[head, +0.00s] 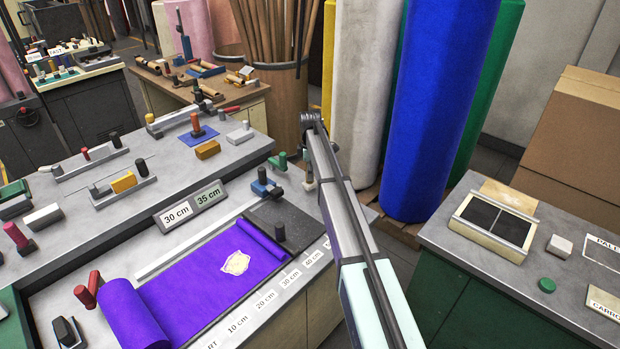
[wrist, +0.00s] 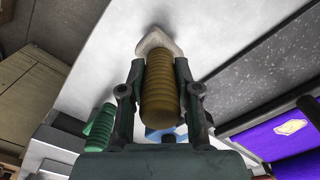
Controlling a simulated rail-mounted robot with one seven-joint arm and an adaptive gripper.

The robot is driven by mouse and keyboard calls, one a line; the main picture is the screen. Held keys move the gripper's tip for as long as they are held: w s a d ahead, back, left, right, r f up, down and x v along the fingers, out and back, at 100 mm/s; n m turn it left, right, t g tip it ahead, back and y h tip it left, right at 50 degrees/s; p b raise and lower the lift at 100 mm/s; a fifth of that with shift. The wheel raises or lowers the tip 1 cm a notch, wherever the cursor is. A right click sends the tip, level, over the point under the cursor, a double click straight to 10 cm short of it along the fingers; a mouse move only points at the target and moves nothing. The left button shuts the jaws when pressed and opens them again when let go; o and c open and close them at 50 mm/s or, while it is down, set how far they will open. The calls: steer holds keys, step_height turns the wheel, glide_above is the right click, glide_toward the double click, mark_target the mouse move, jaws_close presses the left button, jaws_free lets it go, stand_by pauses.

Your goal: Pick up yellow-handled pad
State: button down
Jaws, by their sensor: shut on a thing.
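The yellow-handled pad shows in the wrist view, with a ribbed, dark yellow handle (wrist: 160,95) and a pale, pointed pad end (wrist: 157,42) beyond it. My gripper (wrist: 162,90) has one finger on each side of the handle and is shut on it. In the head view my arm reaches to the right end of the grey bench, and my gripper is mostly hidden there behind the arm. I cannot tell whether the pad touches the bench top.
A green-handled tool (head: 278,161) stands close by; its ribbed handle (wrist: 102,125) is left of my gripper in the wrist view. A blue clamp-like piece (head: 265,186) and the purple felt (head: 205,280) lie nearby. Tall felt rolls (head: 435,110) stand behind my arm.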

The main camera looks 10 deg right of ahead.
step_height(320, 180, up, 18)
steer(key=b, duration=0.4)
